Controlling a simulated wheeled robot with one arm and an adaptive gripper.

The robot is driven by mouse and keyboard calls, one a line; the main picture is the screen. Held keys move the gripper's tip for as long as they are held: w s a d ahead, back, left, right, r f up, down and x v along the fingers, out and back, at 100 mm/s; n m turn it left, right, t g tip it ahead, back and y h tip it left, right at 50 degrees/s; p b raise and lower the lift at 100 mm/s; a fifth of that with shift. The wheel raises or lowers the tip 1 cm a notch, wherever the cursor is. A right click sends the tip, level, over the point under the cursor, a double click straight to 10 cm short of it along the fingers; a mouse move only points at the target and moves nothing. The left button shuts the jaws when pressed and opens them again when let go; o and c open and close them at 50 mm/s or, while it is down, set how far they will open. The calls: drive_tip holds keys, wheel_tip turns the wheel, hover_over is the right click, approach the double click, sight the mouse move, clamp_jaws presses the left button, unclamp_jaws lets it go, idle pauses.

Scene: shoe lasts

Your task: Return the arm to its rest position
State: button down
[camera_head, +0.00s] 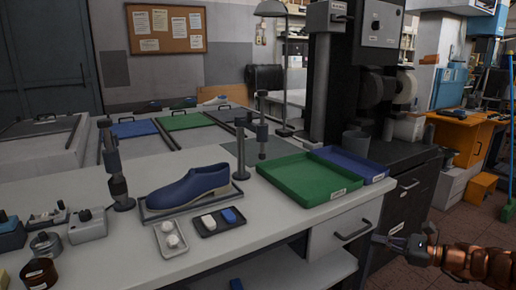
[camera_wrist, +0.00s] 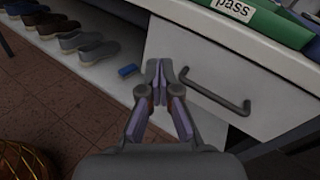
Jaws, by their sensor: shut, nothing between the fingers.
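My gripper (camera_head: 384,238) is at the lower right in the head view, in front of the bench's drawer, with my copper-coloured arm reaching in from the right edge. In the wrist view my gripper (camera_wrist: 160,68) has its fingertips together with nothing between them. It points toward the white drawer front (camera_wrist: 190,50) and its dark handle (camera_wrist: 215,92). I cannot tell the exact gap between the fingertips and the drawer.
A green tray (camera_head: 308,184) and a blue tray (camera_head: 352,166) sit at the bench's right end. Several shoes (camera_wrist: 75,40) stand on the lower shelf, near a small blue block (camera_wrist: 128,71). A dark machine cabinet (camera_head: 408,190) stands behind my gripper. Tiled floor (camera_wrist: 50,105) is open beside the bench.

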drive_tip(key=s+a+r+n+g, duration=0.2)
drive_tip(key=s+a+n+g, duration=0.15)
drive_tip(key=a, duration=0.45)
drive_tip(key=s+a+r+n+g, duration=0.2)
drive_tip(key=a+n+g, duration=0.15)
drive_tip(key=a, duration=0.55)
drive_tip(key=s+a+n+g+h, duration=0.35)
drive_tip(key=s+a+n, duration=0.25)
drive_tip(key=s+a, duration=0.3)
drive_tip(key=s+a+f+n+g+h, duration=0.1)
drive_tip(key=s+f+n+g+h, duration=0.3)
drive_tip(key=s, duration=0.9)
drive_tip(key=s+d+f+n+t+h, duration=0.25)
drive_tip(key=s+d+n+h, duration=0.35)
drive_tip(key=s, duration=0.4)
wheel_tip(320, 180, up, 19)
drive_tip(key=d+m+p, duration=0.1)
drive_tip(key=p, duration=1.7)
drive_tip(key=shift+d, duration=0.15)
